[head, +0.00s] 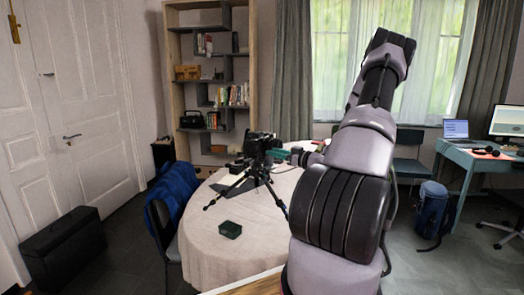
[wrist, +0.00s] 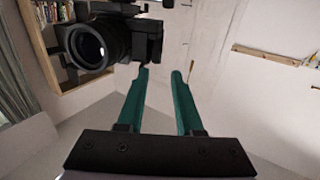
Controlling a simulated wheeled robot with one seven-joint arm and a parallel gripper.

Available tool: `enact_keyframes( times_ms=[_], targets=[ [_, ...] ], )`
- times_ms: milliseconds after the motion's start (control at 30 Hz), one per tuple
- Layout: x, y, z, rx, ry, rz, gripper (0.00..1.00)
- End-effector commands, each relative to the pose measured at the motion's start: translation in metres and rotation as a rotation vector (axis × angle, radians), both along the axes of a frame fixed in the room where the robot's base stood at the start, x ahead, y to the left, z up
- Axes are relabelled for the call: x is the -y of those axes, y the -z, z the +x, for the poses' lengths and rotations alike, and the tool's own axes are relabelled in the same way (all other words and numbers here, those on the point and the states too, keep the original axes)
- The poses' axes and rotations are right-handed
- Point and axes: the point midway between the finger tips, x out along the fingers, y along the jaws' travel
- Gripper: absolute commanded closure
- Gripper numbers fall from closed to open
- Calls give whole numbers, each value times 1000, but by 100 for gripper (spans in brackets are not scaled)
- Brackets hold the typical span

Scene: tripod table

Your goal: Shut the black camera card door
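The black camera (head: 262,142) stands on a small black tripod (head: 257,176) on the round table. In the wrist view, the camera (wrist: 100,40) is at the upper left, with its round lens facing me. I cannot make out the card door or whether it is open. My gripper (wrist: 160,74) has two teal fingers held apart with nothing between them. The left fingertip is just below the camera's right-hand end in the picture; I cannot tell if they touch. In the head view, my gripper (head: 279,154) is close to the right of the camera, partly hidden by my arm.
The round table (head: 215,262) has a cream cloth, with a dark green box (head: 230,229) near its front. A chair with a blue cloth (head: 177,196) stands at its left. A shelf (head: 212,90) stands behind. The cloth's front left is mostly clear.

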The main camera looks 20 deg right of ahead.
Motion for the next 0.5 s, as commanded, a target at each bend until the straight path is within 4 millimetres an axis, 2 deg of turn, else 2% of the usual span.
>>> enact_keyframes(
  times_ms=[200, 333, 500],
  targets=[
    [-19, 0, 38, 1, -3, 0, 65],
    [-26, 0, 52, -1, -1, 0, 65],
    [-30, 0, 61, -2, 0, 1, 65]
  ],
)
